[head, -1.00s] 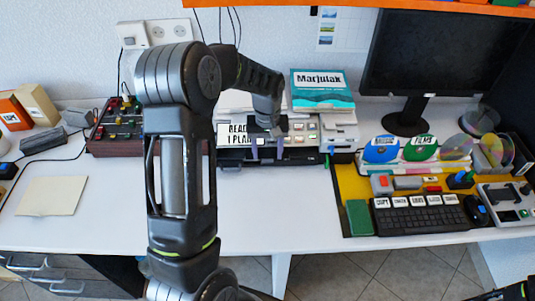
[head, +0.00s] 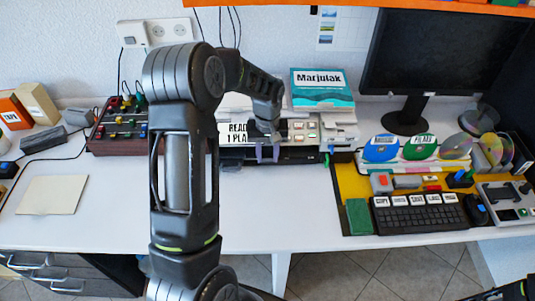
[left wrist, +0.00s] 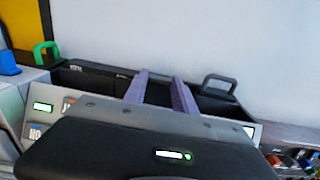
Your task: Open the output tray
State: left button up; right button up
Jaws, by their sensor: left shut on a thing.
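The printer (head: 322,121) stands at the back of the desk, with lit buttons and a partly covered display (head: 233,133). The black output tray (head: 299,155) runs along its lower front. In the left wrist view the tray (left wrist: 100,80) is a long black box with a dark grey loop handle (left wrist: 220,82) at the right. My left gripper (head: 267,153) reaches down at the printer's front. Its purple fingers (left wrist: 160,77) are across the tray with a gap between them, shut on part of it. The exact gripped part is hidden.
A green loop handle (left wrist: 46,50) stands left of the tray in the wrist view. The control box (head: 118,130) is left of the printer, and a disc rack (head: 410,165) is right of it. The white desk in front of the printer is clear.

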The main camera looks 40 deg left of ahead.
pick_arm(q)
grip_shut()
dwell(0.7)
